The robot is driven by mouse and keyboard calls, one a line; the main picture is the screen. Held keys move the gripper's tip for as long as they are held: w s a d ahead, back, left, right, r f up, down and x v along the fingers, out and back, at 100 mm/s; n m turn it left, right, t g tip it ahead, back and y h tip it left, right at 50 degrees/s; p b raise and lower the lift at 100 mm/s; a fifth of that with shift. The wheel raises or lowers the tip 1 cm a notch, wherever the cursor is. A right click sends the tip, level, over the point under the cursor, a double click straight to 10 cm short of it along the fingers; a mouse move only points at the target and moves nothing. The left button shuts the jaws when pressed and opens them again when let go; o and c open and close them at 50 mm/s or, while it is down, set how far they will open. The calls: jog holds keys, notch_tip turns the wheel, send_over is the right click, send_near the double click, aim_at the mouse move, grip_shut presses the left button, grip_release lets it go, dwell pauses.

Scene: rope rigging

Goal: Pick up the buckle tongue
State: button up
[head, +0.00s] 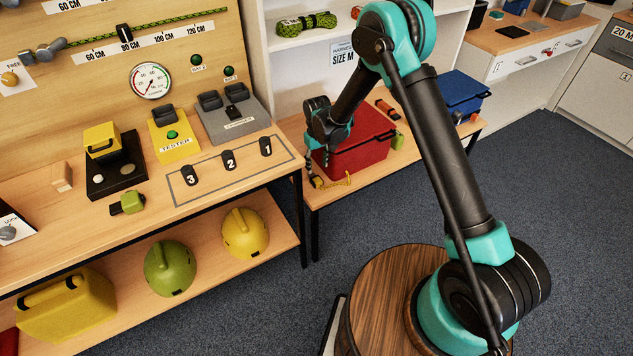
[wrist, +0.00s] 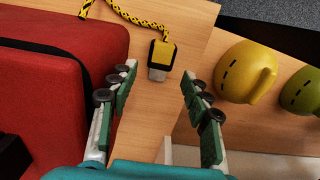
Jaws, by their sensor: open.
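The buckle tongue (wrist: 160,56) lies on the wooden shelf, a black and yellow body with a grey metal end, joined to a yellow and black cord (wrist: 136,14). In the wrist view its metal end points toward my gripper (wrist: 157,80), between the two fingertips and a little beyond them. My gripper is open and empty, with green pads on both fingers. In the head view the buckle tongue (head: 318,183) is small, near the shelf's front corner, just below my gripper (head: 309,170). The exact height gap cannot be told.
A red box (wrist: 62,70) stands close on the left of my gripper in the wrist view; it also shows in the head view (head: 360,140). A yellow helmet (wrist: 240,72) and a green helmet (wrist: 303,92) sit to the right. The shelf edge is near the buckle tongue.

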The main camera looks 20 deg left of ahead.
aim_at(317, 180)
jog(key=f, duration=0.8)
jog(key=shift+s, duration=0.2)
jog(key=c, duration=0.9)
